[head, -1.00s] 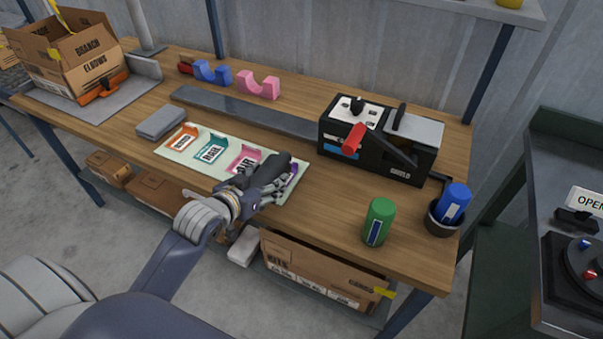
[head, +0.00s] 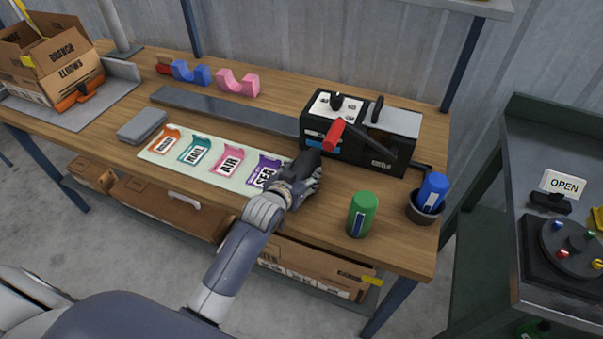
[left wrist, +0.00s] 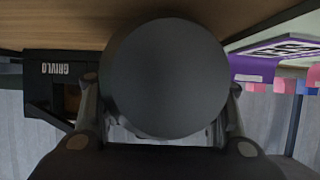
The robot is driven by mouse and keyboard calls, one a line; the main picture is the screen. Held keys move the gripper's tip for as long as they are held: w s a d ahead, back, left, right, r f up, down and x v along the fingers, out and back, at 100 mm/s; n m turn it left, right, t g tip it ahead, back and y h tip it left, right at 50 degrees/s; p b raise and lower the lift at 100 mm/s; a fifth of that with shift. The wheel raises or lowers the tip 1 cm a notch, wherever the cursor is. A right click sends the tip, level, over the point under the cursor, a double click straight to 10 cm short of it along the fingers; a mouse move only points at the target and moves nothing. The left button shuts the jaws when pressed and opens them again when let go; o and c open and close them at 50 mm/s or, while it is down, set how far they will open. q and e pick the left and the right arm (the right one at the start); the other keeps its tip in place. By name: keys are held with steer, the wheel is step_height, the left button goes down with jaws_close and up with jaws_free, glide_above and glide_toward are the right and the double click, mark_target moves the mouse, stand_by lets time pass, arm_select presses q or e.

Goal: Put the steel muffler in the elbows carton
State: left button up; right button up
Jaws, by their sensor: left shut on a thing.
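The steel muffler shows as a dark grey cylinder (head: 307,162) in the head view. My left gripper (head: 303,184) is shut on it, above the table just right of the purple SEA holder. In the left wrist view the muffler's round end (left wrist: 165,78) fills the middle, with a finger of my left gripper (left wrist: 160,120) on each side. The cardboard carton marked ELBOWS (head: 72,75) stands open at the far left of the bench, with BRANCH written higher on it. Its inside is hidden. My right gripper is not in view.
A black machine with a red handle (head: 360,135) stands just behind the muffler. A green cylinder (head: 362,214) and a blue one (head: 432,192) in a black cup (head: 424,208) stand to the right. Coloured holders (head: 195,152), a grey block (head: 142,126) and a flat bar (head: 225,110) lie leftward.

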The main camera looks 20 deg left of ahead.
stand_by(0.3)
arm_select(q)
steer(key=o, duration=1.4)
steer(key=shift+f, duration=0.1)
